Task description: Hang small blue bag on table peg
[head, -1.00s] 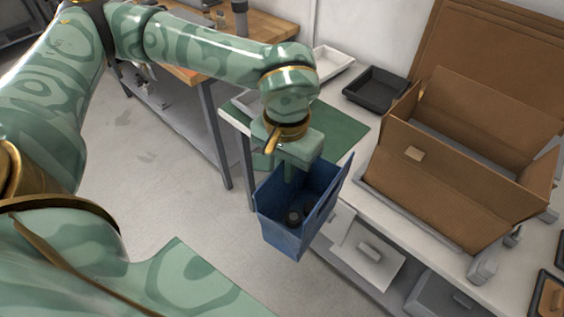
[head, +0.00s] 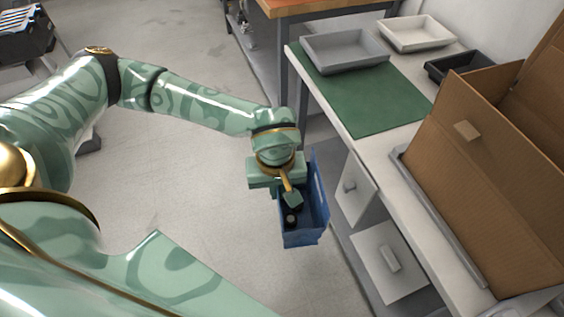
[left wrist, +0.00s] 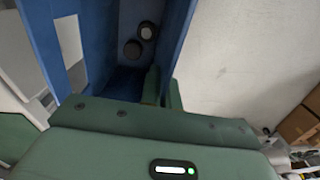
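The small blue bag (head: 303,222) is an open-topped, box-like holder with a slot in its taller wall. It hangs in the air beside the white table's front edge, apart from it. Dark round items lie inside, and they also show in the left wrist view (left wrist: 140,40). My left gripper (head: 290,200) reaches down at the bag's rim. In the left wrist view its two fingers (left wrist: 162,90) sit on either side of a blue wall and pinch it. My right gripper is not in view.
The white table (head: 440,212) carries a green mat (head: 375,100), a grey tray (head: 345,52), a white tray (head: 417,34), a black tray (head: 455,68) and an open cardboard box (head: 490,170). Pale panels with handles (head: 388,262) are below its edge.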

